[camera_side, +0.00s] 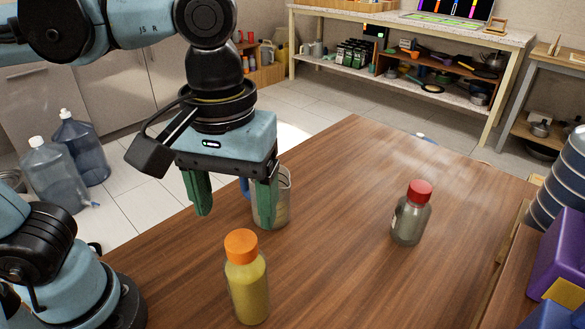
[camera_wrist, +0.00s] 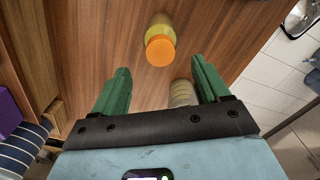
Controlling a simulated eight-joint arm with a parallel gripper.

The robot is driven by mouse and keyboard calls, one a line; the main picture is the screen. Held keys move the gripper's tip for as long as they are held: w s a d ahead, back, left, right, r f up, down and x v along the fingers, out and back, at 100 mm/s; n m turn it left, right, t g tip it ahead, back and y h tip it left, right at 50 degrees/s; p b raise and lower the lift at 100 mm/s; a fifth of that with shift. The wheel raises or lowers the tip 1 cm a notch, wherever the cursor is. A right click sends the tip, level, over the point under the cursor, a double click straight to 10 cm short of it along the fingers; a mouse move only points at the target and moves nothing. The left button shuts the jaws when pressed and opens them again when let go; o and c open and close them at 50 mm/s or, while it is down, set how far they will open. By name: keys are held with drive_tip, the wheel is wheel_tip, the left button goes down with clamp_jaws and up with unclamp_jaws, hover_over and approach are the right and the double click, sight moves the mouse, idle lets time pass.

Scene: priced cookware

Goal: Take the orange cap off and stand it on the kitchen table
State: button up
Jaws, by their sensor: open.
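A bottle with yellow contents (camera_side: 248,290) stands upright on the wooden kitchen table (camera_side: 340,260), near its front in the side view. The orange cap (camera_side: 241,246) is on its top. In the wrist view the cap (camera_wrist: 160,51) and part of the bottle (camera_wrist: 161,25) show just beyond my fingertips. My gripper (camera_side: 233,211) is open and empty. Its two green fingers point down, above and behind the bottle in the side view, apart from the cap. In the wrist view my gripper (camera_wrist: 160,69) frames no held thing.
A clear measuring jug (camera_side: 275,200) stands close behind my right finger. A grey bottle with a red cap (camera_side: 410,215) stands farther right. The table between and beyond them is clear. A purple box (camera_side: 560,255) and dark stacked rings (camera_side: 562,185) are at the right edge.

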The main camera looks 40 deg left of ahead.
sight(241, 241)
drive_tip(key=shift+f, duration=2.8)
drive_tip(key=c, duration=1.1)
drive_tip(key=n, duration=0.7)
drive_tip(key=shift+n, duration=0.3)
drive_tip(key=n, duration=0.4)
drive_tip(key=shift+w, duration=0.1)
drive_tip(key=n, duration=0.3)
drive_tip(key=shift+r, duration=0.1)
drive_tip(key=o, duration=1.1)
